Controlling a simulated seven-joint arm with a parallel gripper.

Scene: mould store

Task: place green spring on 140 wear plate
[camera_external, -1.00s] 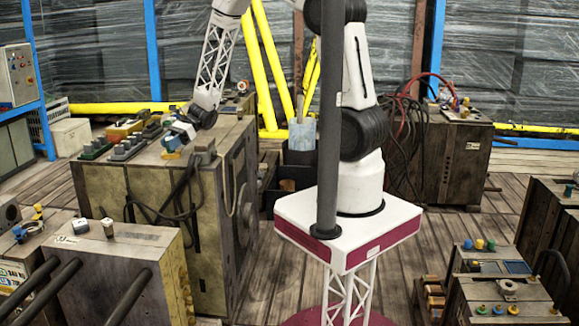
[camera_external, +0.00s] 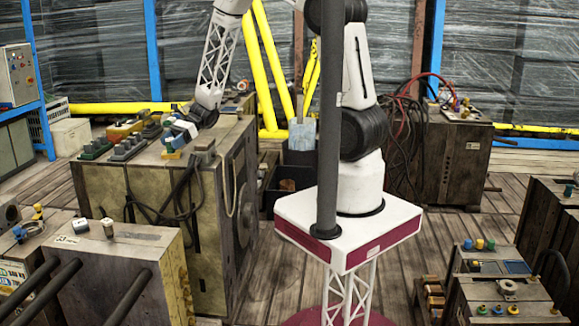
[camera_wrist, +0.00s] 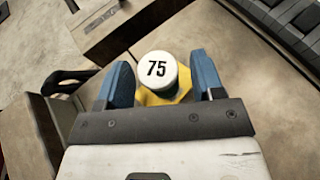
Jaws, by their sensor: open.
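My gripper (camera_wrist: 163,76) is open, with one blue finger on each side of a white round-topped piece marked 75 (camera_wrist: 157,69). This piece has a yellow base (camera_wrist: 160,94), which lies close to both fingers; I cannot tell whether they touch it. In the external view my gripper (camera_external: 177,139) is low over the near right part of the wooden cabinet top, by the yellow base (camera_external: 170,155). I cannot make out a green spring or a plate marked 140 in either view.
Grey blocks on green bases (camera_external: 97,148) and a yellow-orange item (camera_external: 122,130) stand on the cabinet top (camera_external: 140,172) left of my gripper. A grey block (camera_external: 203,148) stands near its right edge. Small coloured knobs (camera_external: 481,244) are on the right bench.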

